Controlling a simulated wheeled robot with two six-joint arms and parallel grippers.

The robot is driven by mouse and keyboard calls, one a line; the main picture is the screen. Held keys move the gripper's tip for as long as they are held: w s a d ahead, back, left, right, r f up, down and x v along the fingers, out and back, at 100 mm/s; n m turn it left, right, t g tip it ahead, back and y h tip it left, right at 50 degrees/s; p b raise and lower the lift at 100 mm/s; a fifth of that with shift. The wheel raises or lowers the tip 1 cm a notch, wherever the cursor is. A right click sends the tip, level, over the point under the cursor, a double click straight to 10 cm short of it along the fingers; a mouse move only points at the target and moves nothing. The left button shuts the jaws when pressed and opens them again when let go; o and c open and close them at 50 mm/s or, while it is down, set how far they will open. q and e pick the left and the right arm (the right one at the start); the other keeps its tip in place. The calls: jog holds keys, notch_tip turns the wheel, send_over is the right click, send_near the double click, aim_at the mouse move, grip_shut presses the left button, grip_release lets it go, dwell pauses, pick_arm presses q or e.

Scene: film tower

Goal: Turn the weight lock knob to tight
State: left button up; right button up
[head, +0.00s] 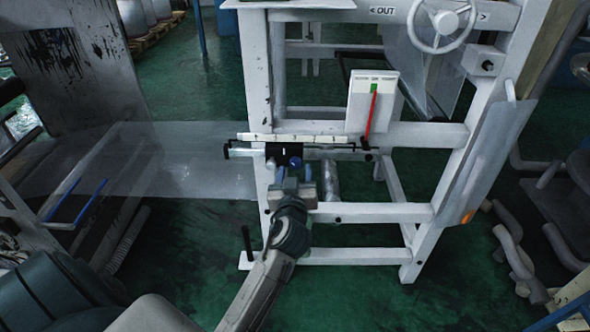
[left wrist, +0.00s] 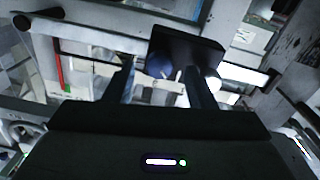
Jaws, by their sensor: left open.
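A small dark blue knob (head: 295,162) sits at the lower front of a black sliding weight (head: 283,152) on a horizontal bar of the white frame. In the left wrist view the round knob (left wrist: 159,65) shows between my finger tips, in front of the black weight (left wrist: 190,50). My left gripper (head: 291,178) is open, just below and in front of the knob. In the left wrist view one finger of the gripper (left wrist: 158,76) is on each side of the knob; I cannot tell if they touch it. A white pointer mark shows near the knob. My right gripper is not in view.
A white ruler scale (head: 295,138) runs above the bar. A white gauge plate (head: 372,100) with a red pointer and green mark stands to the right. A handwheel (head: 442,22) is at the upper right. A clear film sheet (head: 150,160) stretches left.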

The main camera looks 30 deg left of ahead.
pick_arm(q)
jog(key=shift+w+a, duration=0.3)
jog(key=shift+w, duration=0.2)
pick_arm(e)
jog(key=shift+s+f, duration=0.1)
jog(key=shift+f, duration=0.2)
pick_arm(q)
jog(key=c, duration=1)
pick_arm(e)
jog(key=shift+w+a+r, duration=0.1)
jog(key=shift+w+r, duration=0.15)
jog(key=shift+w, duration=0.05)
